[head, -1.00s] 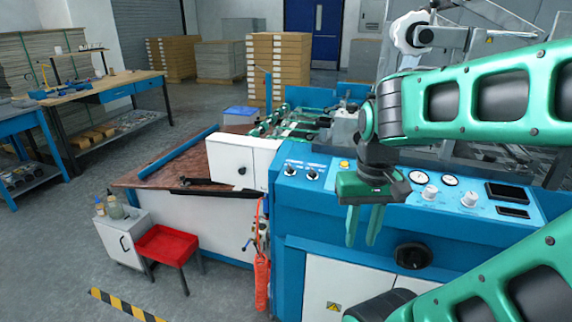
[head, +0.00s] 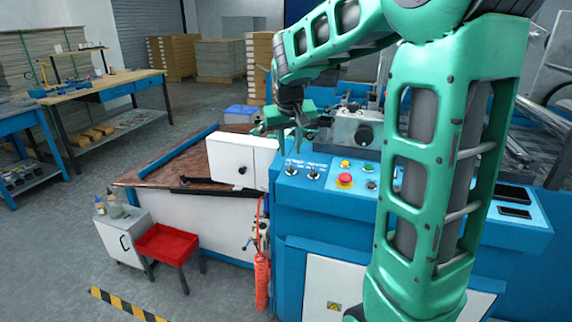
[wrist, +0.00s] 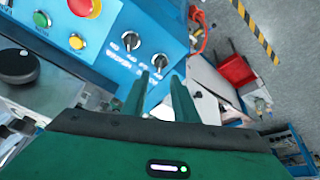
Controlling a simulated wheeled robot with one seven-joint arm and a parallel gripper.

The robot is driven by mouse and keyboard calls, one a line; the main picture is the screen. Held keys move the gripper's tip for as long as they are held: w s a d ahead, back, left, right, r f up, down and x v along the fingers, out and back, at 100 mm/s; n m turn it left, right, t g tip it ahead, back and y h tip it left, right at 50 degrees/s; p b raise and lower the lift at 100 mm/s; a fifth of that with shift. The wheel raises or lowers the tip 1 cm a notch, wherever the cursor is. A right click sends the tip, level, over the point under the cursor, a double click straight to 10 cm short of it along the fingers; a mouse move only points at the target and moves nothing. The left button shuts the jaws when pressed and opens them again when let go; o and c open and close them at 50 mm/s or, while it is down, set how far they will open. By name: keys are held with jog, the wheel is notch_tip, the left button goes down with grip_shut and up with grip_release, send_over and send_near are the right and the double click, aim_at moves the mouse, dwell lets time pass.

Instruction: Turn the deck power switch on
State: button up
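Two black rotary switches sit side by side at the left end of the blue control panel: a left one (head: 291,170) and a right one (head: 313,173). In the wrist view they are the knob nearer the red button (wrist: 131,40) and the knob nearer the fingers (wrist: 160,61). Their labels are too small to read, so I cannot tell which is deck power. My gripper (head: 289,134) is above and behind the switches in the head view. In the wrist view its two fingers (wrist: 161,84) are apart, with nothing between them, pointing towards the nearer knob.
A red emergency button (head: 345,181), a yellow button (head: 345,163) and a green button (wrist: 41,19) are close by on the panel. A white box (head: 232,158) stands left of the panel. A black round knob (wrist: 17,66) is near the gripper's side.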

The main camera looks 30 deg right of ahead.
aim_at(290, 165)
jog(key=x, duration=0.7)
jog(key=shift+f, duration=0.15)
grip_shut()
jog(key=shift+a, duration=0.35)
jog(key=shift+d, duration=0.2)
